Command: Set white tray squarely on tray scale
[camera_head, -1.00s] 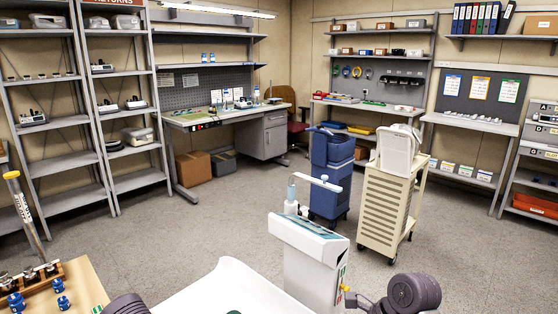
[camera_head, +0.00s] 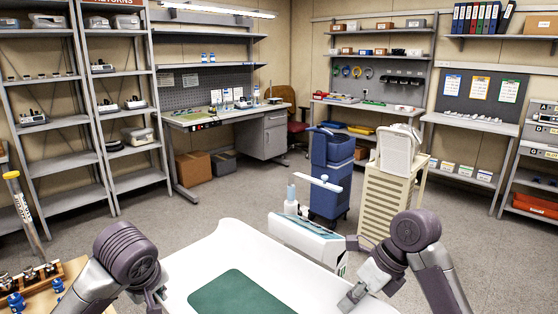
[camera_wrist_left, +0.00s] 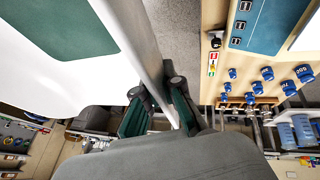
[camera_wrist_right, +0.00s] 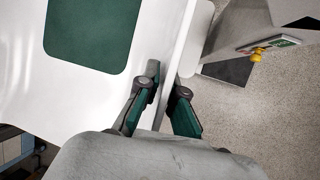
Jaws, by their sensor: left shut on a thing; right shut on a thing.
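The white tray (camera_head: 200,262), with a green mat (camera_head: 240,294) in it, spans the bottom centre of the head view. My left gripper (camera_head: 148,296) is shut on the tray's left wall; the left wrist view shows its fingers (camera_wrist_left: 157,95) on both sides of that wall. My right gripper (camera_head: 356,294) is shut on the tray's right wall, also seen between its fingers in the right wrist view (camera_wrist_right: 167,85). A white pedestal unit (camera_head: 305,236) with a teal top stands just beyond the tray, partly hidden by it. I cannot tell if it is the tray scale.
A wooden bench (camera_wrist_left: 210,70) with several blue-capped parts is close on the left. A blue cart (camera_head: 330,180) and a cream trolley (camera_head: 385,195) stand beyond the pedestal. Grey floor (camera_head: 215,200) is clear toward the back desk (camera_head: 225,118).

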